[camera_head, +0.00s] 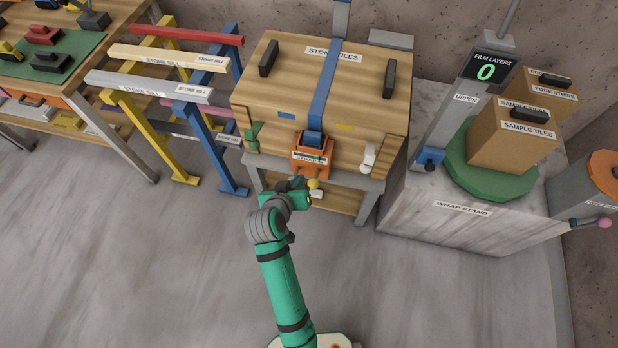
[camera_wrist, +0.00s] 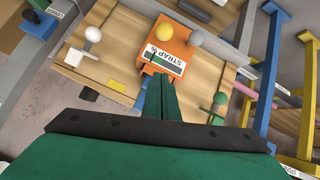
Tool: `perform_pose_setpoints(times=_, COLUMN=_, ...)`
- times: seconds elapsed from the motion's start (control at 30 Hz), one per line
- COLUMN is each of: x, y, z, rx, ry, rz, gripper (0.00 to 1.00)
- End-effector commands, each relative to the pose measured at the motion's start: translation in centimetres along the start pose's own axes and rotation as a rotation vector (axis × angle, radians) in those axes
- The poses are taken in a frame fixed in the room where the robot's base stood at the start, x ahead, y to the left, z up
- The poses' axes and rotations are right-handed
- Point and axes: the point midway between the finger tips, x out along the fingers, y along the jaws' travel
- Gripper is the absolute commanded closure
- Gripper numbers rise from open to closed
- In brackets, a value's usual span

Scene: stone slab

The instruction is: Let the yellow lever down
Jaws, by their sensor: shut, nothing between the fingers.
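The yellow lever shows as a yellow ball knob (camera_head: 313,184) just in front of the orange strap unit (camera_head: 312,152) on the wooden crate. In the wrist view its yellow knob (camera_wrist: 167,14) is at the far end of the orange housing marked STRAP. My gripper (camera_head: 303,190) is close to the yellow knob in the head view. In the wrist view my gripper (camera_wrist: 160,82) is shut and empty, with its tips near the STRAP label. The lever's shaft and pivot are hard to see.
A blue strap (camera_head: 326,85) runs over the crate (camera_head: 275,85). A white-knobbed lever (camera_head: 368,158) and a green lever (camera_head: 252,136) flank the strap unit. Trestles with stone sills (camera_head: 150,88) stand left, the wrap stand (camera_head: 460,208) right. Open floor lies in front.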

Motion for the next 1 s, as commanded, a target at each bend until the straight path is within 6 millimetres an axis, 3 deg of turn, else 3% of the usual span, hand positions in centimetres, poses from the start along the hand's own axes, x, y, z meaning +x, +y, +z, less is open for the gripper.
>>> perform_pose_setpoints(times=0.57, x=0.4, y=-0.1, z=-0.6, rx=0.005, ry=-0.008, rz=0.008, gripper=1.0)
perform_pose_setpoints(times=0.77, x=3.0, y=-0.1, z=-0.5, rx=0.005, ry=-0.01, rz=0.008, gripper=1.0)
perform_pose_setpoints(times=1.0, x=7.5, y=0.0, z=-0.5, rx=0.006, ry=-0.009, rz=0.009, gripper=1.0)
